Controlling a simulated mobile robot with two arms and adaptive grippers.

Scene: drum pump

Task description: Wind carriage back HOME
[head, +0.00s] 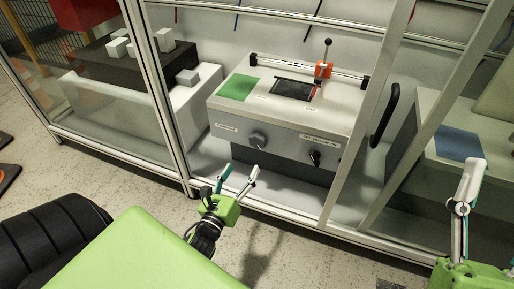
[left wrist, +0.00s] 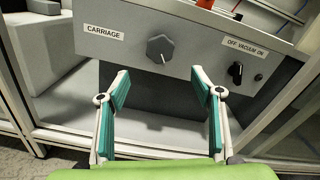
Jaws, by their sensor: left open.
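The carriage knob (head: 257,140) is a grey dial on the front panel of the grey machine box (head: 230,124), beside a CARRIAGE label. It also shows in the left wrist view (left wrist: 160,48), centred above the fingers. My left gripper (head: 239,173) is open and empty, below and in front of the knob and apart from it; its two teal-padded fingers (left wrist: 161,88) stand wide apart in the left wrist view. The carriage (head: 323,70), an orange block with a lever, sits towards the right of the rail (head: 290,68) on the box top. My right gripper (head: 466,185) shows at the right edge; its finger spacing is unclear.
A black vacuum switch (head: 315,157) is right of the knob. A green pad (head: 238,87) and a dark tray (head: 293,88) are on the box top. Metal frame posts (head: 168,100) stand either side of the opening. A black door handle (head: 385,114) is at right.

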